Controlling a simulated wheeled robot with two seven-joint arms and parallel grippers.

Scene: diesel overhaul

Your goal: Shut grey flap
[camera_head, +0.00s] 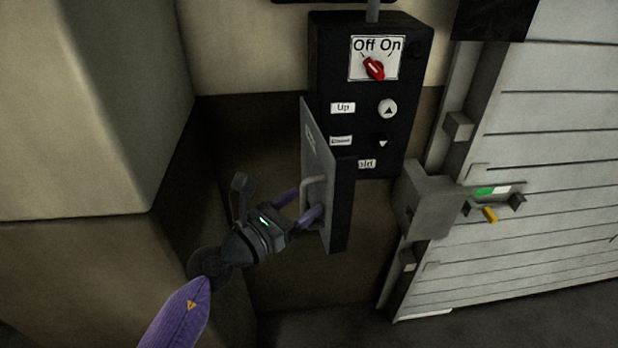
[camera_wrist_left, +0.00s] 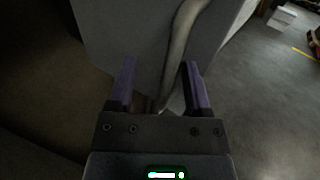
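The grey flap (camera_head: 322,170) stands open, sticking out from the front of the black control box (camera_head: 330,60). It carries a pale bar handle (camera_head: 307,184) on its outer face. My left gripper (camera_head: 303,206) is at this handle, with its purple fingers apart. In the left wrist view, the handle (camera_wrist_left: 181,45) runs down between the open fingers of the gripper (camera_wrist_left: 160,80), closer to the right finger. The flap (camera_wrist_left: 120,35) fills the upper middle there. I cannot tell whether a finger touches the handle. My right gripper is not in view.
The box has a red Off/On knob (camera_head: 374,68), an up button (camera_head: 388,108) and a down button (camera_head: 382,143). A large beige block (camera_head: 80,100) stands at the left. A slatted shutter door (camera_head: 550,130) with a grey latch block (camera_head: 432,200) is at the right.

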